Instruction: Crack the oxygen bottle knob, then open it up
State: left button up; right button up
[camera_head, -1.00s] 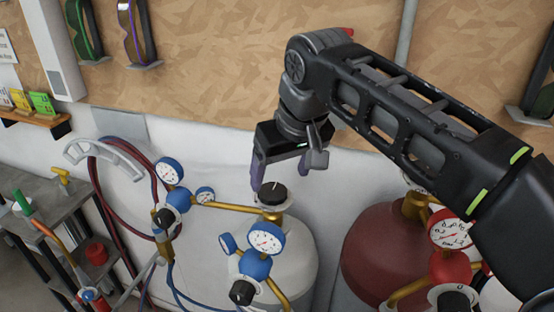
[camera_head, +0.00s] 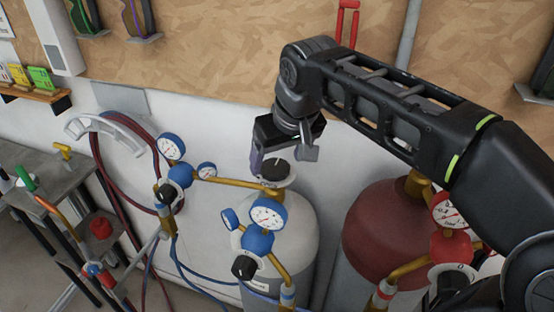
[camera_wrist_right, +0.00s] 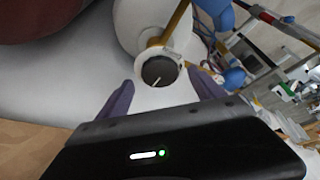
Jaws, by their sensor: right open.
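The white oxygen bottle (camera_head: 297,235) stands at lower centre in the head view, with brass fittings and blue-rimmed gauges. Its black round knob (camera_head: 277,172) sits on top over a pale ring. My right gripper (camera_head: 268,163) is open just behind and above the knob, its fingers partly hidden there. In the right wrist view the knob (camera_wrist_right: 160,71) lies ahead, between the two purple fingers (camera_wrist_right: 162,92) in the picture, with a white pointer line on its face. I see no clear contact. My left gripper is not in view.
A dark red bottle (camera_head: 375,235) with red gauges stands to the right, below my right arm. A blue regulator gauge (camera_head: 267,214) is just in front of the knob. A hose rack (camera_head: 105,128) and a grey cart (camera_head: 40,175) are on the left. The wall is close behind.

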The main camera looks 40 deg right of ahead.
jog(key=shift+x, duration=1.05)
jog(key=shift+c, duration=0.3)
jog(key=c, duration=1.3)
jog(key=shift+n, duration=0.4)
jog(key=shift+d+n+y+b, duration=0.1)
jog(key=shift+n+y+b, duration=0.35)
jog(key=shift+n, duration=0.45)
jog(key=shift+d+n+y, duration=0.15)
jog(key=shift+n+y, duration=0.5)
jog(key=shift+n, duration=0.85)
